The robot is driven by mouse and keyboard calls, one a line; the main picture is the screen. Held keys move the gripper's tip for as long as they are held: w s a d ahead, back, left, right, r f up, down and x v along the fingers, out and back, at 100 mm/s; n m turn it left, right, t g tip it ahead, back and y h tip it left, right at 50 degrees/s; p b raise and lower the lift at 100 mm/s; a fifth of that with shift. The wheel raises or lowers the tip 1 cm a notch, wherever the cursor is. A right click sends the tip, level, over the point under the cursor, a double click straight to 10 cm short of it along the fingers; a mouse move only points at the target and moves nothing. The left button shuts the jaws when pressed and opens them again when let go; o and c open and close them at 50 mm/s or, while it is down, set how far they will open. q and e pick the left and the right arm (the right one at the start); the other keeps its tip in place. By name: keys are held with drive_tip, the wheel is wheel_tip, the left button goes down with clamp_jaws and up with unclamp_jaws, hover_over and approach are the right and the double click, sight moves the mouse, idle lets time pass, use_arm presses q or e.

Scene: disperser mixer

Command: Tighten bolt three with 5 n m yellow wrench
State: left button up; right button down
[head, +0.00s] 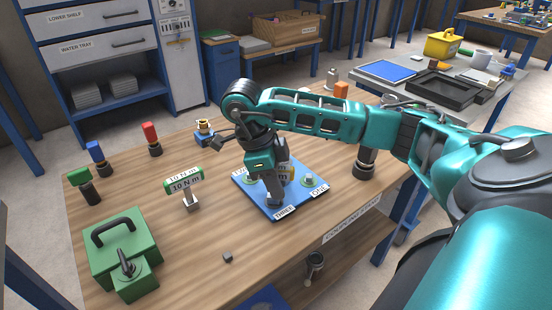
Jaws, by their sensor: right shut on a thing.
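The blue plate (243,186) lies on the wooden table, with labels at its edges. The label THREE (284,214) is at its near corner, and another label (319,191) is at its right corner. My right gripper (273,198) points down over the near part of the plate, close to the THREE label. Bolt three and the wrench's lower end are hidden by the gripper. My left gripper is not in view.
A green 10 N m wrench (184,184) stands left of the plate. Red (150,132), blue (95,151) and green (79,175) handled tools stand further left. A green case (120,240) and a small dark cube (228,257) are nearer. Bare tabletop lies between.

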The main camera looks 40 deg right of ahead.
drive_tip(key=shift+s+a+f+m, duration=0.1)
drive_tip(key=shift+s+a+m, duration=0.05)
drive_tip(key=shift+m, duration=0.45)
drive_tip(key=c, duration=1.3)
unclamp_jaws()
drive_tip(key=shift+f, duration=0.15)
drive_tip(key=o, duration=0.3)
drive_tip(key=shift+o, duration=0.6)
drive_tip(key=shift+c, duration=0.4)
drive_tip(key=shift+r, duration=0.2)
clamp_jaws()
drive_tip(key=shift+r+p, duration=2.4)
drive_tip(key=shift+r, duration=0.6)
